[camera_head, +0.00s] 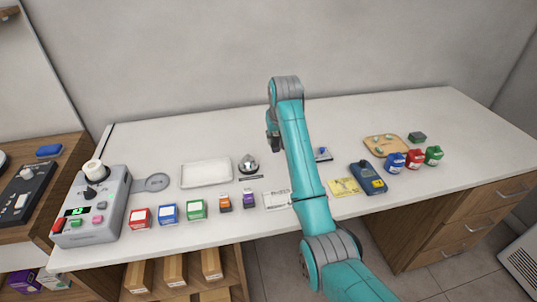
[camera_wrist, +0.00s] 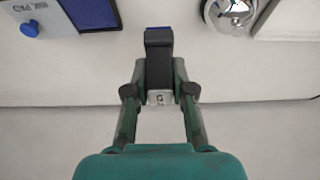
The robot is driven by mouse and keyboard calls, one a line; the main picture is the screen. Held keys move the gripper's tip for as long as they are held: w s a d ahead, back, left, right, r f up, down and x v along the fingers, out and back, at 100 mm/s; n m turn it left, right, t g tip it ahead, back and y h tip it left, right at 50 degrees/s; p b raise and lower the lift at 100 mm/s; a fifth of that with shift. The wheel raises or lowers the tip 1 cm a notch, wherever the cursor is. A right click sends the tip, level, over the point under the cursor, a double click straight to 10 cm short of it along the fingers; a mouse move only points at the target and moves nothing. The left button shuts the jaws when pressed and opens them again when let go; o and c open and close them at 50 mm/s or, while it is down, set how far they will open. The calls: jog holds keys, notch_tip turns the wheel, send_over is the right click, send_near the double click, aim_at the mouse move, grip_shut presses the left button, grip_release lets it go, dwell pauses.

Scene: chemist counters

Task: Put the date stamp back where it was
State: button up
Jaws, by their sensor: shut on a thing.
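My gripper (camera_wrist: 160,93) is shut on the date stamp (camera_wrist: 159,62), a dark upright block with a blue end, seen between the two fingers in the wrist view. In the head view my gripper (camera_head: 272,138) hangs over the back middle of the white counter, left of my forearm. The stamp cannot be made out clearly there. An ink pad (camera_head: 323,154) with a blue part lies right of my forearm; it also shows at the top left of the wrist view (camera_wrist: 88,13). The stamp appears apart from it.
A silver bell (camera_head: 249,164) and a white tray (camera_head: 206,173) stand to the left. Small coloured boxes (camera_head: 168,213) line the front. Yellow notes (camera_head: 343,187), a blue device (camera_head: 369,179) and a wooden tray (camera_head: 375,148) are on the right. The back of the counter is clear.

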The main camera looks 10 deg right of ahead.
aim_at(276, 150)
notch_tip(276, 150, down, 3)
jog(key=shift+a+r, duration=0.1)
jog(key=shift+f, duration=1.95)
jog(key=o, duration=0.9)
jog(key=shift+f, duration=0.15)
jog(key=v, duration=1.2)
jog(key=shift+s, duration=0.1)
